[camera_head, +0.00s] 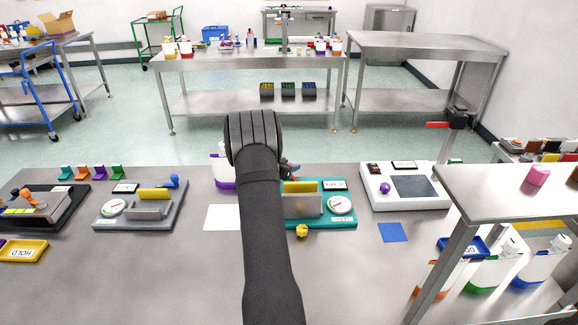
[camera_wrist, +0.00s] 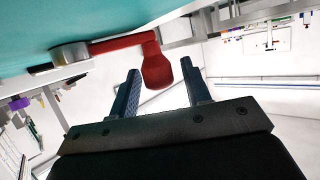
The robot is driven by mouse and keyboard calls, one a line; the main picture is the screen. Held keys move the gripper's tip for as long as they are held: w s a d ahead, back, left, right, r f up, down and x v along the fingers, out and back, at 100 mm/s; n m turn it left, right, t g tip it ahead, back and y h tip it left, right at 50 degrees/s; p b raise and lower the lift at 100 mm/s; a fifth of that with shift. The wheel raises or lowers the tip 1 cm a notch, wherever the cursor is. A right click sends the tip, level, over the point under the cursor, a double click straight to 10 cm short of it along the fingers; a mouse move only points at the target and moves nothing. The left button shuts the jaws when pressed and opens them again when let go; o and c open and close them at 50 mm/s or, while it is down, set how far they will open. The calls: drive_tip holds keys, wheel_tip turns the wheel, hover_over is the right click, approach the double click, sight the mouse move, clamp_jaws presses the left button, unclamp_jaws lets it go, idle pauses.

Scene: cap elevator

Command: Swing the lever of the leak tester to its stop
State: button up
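A teal leak tester (camera_head: 338,218) with a round dial and a yellow block stands on the bench, its left part hidden behind my arm. In the wrist view its teal body (camera_wrist: 60,22) fills the top left, and a red lever (camera_wrist: 118,45) ends in a red knob (camera_wrist: 157,72). My gripper (camera_wrist: 160,67) is open, with one finger on each side of the knob and visible gaps to both. In the head view the arm hides most of the gripper. A similar grey tester (camera_head: 165,215) with a dial and a blue lever (camera_head: 172,181) stands to the left.
A white device (camera_head: 405,187) with a dark panel stands to the right. A blue pad (camera_head: 392,232) and a white sheet (camera_head: 221,217) lie on the bench. A raised metal shelf (camera_head: 510,190) stands at the right. A white bottle (camera_head: 222,172) is close to my arm.

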clamp_jaws()
drive_tip(key=shift+r, duration=0.1)
drive_tip(key=shift+s+a+n+t+y, duration=0.25)
drive_tip(key=shift+a+n+t+y, duration=0.15)
drive_tip(key=shift+n+y, duration=0.35)
drive_tip(key=shift+s+a+n+t+y, duration=0.25)
drive_tip(key=shift+n+t+y, duration=0.25)
drive_tip(key=shift+n+y, duration=0.25)
drive_tip(key=shift+o, duration=0.9)
unclamp_jaws()
